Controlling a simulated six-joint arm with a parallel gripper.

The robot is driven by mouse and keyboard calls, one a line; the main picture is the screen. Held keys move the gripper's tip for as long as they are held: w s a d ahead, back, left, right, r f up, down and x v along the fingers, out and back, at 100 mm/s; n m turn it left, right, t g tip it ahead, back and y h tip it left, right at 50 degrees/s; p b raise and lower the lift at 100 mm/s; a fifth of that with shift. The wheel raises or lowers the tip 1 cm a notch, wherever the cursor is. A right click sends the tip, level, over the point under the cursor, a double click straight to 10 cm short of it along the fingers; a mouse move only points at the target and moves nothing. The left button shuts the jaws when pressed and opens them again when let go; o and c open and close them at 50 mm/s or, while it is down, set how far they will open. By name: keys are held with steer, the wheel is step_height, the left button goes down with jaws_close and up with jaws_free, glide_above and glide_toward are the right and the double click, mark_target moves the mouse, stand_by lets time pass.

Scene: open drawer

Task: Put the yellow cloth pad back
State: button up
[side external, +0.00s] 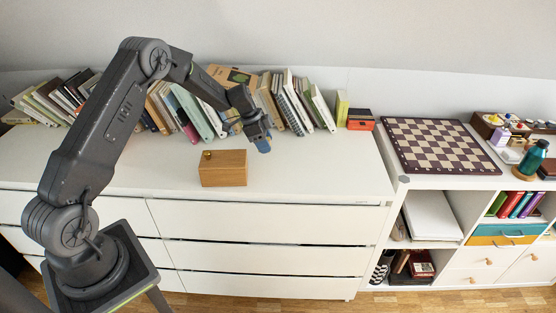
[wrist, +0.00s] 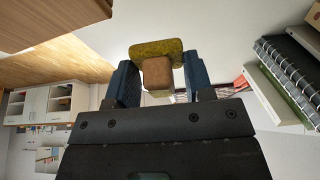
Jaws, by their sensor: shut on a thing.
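The yellow cloth pad (wrist: 152,49) shows in the wrist view between my fingertips, with a brown block-like part (wrist: 157,76) on its near side. My gripper (wrist: 160,80) has its two blue fingers on either side of this brown part and is shut on it. In the side view my gripper (side external: 262,142) hangs above the white cabinet top, to the right of and a little behind a small wooden box (side external: 223,169). The pad cannot be made out in the side view.
A row of leaning books (side external: 190,112) runs along the wall behind my gripper. The box has a small round knob (side external: 207,155) near its top left. A chessboard (side external: 440,145) lies on the right-hand unit. The white top (side external: 320,175) right of the box is clear.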

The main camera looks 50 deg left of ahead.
mark_target(282, 166)
steer(key=w+d+f, duration=0.2)
steer(key=d, duration=0.1)
steer(key=shift+w+d+f, duration=0.1)
steer(key=shift+w+f, duration=0.25)
steer(key=shift+w, duration=0.05)
steer(key=shift+f, duration=1.95)
steer(key=shift+f, duration=0.1)
steer(key=o, duration=1)
steer(key=shift+c, duration=0.2)
